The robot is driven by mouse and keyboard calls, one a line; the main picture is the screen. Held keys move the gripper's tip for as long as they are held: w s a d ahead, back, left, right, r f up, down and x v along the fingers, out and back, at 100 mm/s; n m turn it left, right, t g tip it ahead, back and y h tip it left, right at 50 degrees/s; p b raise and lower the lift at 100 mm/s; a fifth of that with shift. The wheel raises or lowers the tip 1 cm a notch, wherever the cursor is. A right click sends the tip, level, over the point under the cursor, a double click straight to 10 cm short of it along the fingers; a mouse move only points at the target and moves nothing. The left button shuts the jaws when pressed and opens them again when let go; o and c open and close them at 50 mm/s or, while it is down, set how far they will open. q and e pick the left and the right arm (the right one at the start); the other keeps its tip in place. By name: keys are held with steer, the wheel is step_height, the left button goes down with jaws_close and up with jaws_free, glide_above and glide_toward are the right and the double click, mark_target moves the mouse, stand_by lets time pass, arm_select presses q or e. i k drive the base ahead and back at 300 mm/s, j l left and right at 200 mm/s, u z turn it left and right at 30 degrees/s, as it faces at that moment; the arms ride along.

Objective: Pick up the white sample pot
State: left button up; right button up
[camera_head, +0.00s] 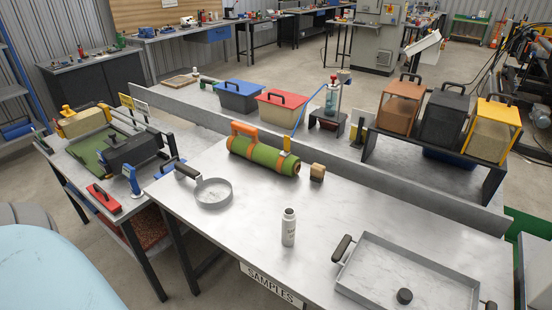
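The white sample pot (289,229) stands upright on the bare steel top of the samples table (240,222), near its front edge. It is a small white bottle with a narrower neck and small dark lettering on its side. Nothing touches it. Neither of my grippers shows in the head view.
A shallow grey tray (374,247) with dark handles lies right of the pot. The table around the pot is clear.

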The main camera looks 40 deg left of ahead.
mark_target(289, 216)
steer(key=u, duration=1.15)
